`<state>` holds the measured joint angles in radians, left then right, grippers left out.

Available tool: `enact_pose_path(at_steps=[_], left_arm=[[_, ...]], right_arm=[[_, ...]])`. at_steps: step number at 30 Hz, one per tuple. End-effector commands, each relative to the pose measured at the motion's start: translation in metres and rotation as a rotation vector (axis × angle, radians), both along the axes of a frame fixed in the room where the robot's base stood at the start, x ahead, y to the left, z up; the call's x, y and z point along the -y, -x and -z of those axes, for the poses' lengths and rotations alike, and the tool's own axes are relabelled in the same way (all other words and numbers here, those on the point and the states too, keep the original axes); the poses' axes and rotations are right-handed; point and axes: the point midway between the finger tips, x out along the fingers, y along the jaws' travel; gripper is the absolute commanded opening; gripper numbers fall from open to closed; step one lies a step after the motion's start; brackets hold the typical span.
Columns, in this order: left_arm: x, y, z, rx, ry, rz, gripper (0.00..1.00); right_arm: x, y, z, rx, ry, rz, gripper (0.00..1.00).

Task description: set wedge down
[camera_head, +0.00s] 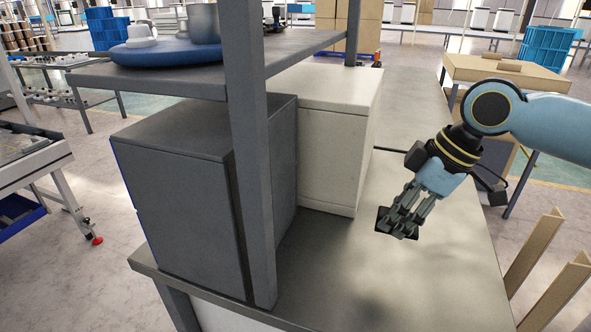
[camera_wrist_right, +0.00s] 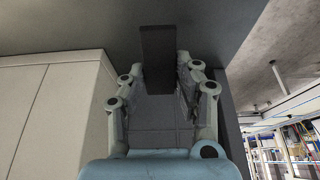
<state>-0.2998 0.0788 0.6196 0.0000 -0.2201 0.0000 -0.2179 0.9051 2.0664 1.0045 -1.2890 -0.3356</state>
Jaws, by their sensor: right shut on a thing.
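My right gripper (camera_head: 397,224) points down over the grey bench top (camera_head: 440,260), right of the white cabinet. It is shut on a dark, nearly black wedge (camera_head: 382,214), mostly hidden behind the fingers in the head view. In the right wrist view the wedge (camera_wrist_right: 157,58) shows as a dark, narrow block between the fingers (camera_wrist_right: 155,85). I cannot tell whether the wedge touches the bench top. My left gripper is not in view.
A dark grey cabinet (camera_head: 180,195) and a white cabinet (camera_head: 325,150) stand on the bench, left of my gripper. A grey post (camera_head: 252,150) and a shelf with a blue tray (camera_head: 165,55) rise there. Bare bench top lies around the gripper. Wooden uprights (camera_head: 535,250) stand beyond the right edge.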

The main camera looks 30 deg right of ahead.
Motion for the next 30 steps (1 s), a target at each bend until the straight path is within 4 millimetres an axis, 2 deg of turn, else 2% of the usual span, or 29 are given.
enact_pose_path(at_steps=[1, 6, 11, 21, 25, 30], left_arm=[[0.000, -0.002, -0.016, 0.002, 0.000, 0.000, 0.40], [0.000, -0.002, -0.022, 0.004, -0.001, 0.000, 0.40], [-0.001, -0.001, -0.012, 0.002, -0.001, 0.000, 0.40], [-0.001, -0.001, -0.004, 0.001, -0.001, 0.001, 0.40], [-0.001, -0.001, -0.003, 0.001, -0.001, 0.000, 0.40], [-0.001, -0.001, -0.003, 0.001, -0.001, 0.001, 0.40]], right_arm=[[0.005, 0.002, -0.014, -0.001, 0.004, 0.000, 0.00], [0.010, -0.001, -0.017, 0.006, -0.002, 0.003, 0.00], [-0.002, -0.024, 0.000, 0.008, -0.013, 0.006, 0.00], [-0.031, -0.090, 0.042, 0.004, -0.006, 0.002, 0.00], [-0.036, -0.101, 0.050, 0.003, -0.003, 0.001, 0.00], [-0.036, -0.102, 0.062, -0.001, -0.001, 0.001, 0.00]])
